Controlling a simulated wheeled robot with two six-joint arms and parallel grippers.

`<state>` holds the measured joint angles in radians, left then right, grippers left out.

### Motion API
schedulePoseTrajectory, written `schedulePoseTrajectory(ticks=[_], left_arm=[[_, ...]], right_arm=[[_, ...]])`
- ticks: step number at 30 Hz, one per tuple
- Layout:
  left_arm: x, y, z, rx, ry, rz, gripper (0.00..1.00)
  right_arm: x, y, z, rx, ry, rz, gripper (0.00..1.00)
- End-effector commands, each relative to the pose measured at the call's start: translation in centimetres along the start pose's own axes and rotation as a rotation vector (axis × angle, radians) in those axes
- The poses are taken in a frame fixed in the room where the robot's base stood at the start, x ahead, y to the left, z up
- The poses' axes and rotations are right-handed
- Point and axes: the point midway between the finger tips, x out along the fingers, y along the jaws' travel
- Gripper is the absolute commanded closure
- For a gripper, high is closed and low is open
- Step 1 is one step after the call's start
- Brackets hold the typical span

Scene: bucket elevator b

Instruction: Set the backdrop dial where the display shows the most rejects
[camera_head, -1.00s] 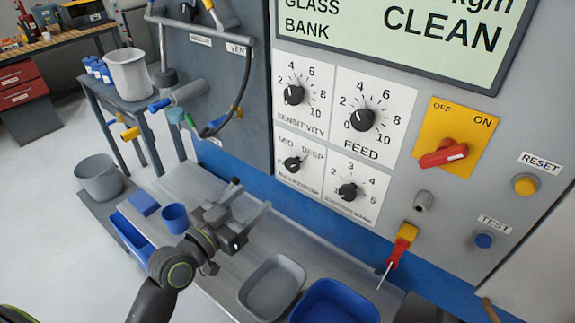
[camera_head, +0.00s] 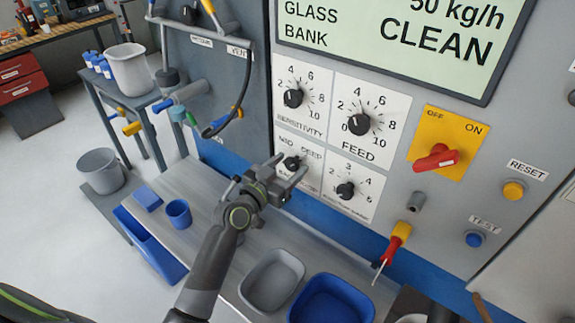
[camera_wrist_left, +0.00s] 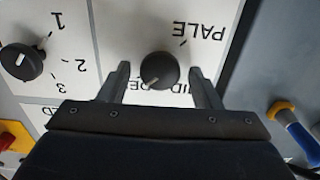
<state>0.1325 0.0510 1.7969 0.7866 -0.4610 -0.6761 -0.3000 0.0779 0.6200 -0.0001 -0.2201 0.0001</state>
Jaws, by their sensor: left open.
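The backdrop dial (camera_head: 291,163) is a small black knob on a white plate at the lower left of the panel's dials, with MID and DEEP above it. In the left wrist view the dial (camera_wrist_left: 158,70) appears upside down, with PALE legible; a light mark on it points lower left, towards the partly hidden DEEP. My left gripper (camera_head: 290,168) is open, one finger on each side of the dial; whether they touch it I cannot tell. The display (camera_head: 400,35) reads GLASS BANK, 50 kg/h and CLEAN; its top is cut off. My right gripper is out of view.
Sensitivity (camera_head: 292,98), feed (camera_head: 358,123) and numbered (camera_head: 345,190) dials sit close by. A red switch (camera_head: 437,158) on a yellow plate and a screwdriver (camera_head: 396,240) are further right. Grey (camera_head: 272,280) and blue (camera_head: 332,300) bins stand below.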

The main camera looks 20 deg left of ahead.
Motion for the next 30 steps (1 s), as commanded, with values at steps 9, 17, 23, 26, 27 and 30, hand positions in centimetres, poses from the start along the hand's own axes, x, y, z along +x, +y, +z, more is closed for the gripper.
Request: schedulePoseTrajectory(ticks=[9, 17, 23, 26, 27, 30], left_arm=[[-0.02, 0.00, 0.01, 0.000, 0.000, 0.000, 0.58], [-0.04, -0.01, 0.02, 0.000, 0.000, 0.000, 0.85], [-0.04, -0.02, 0.01, -0.024, 0.000, 0.000, 0.85], [-0.04, -0.04, 0.00, -0.058, 0.000, 0.000, 0.85], [-0.03, -0.05, -0.01, -0.077, 0.000, 0.001, 0.85], [-0.02, -0.07, -0.03, -0.140, 0.000, 0.001, 0.85]], right_arm=[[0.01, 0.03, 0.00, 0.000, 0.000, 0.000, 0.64], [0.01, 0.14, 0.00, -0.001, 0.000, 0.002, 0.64], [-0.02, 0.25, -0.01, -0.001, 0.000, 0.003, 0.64], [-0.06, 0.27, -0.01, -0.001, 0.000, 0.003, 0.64], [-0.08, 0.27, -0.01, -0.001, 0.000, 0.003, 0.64], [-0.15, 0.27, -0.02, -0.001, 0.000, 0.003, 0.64]])
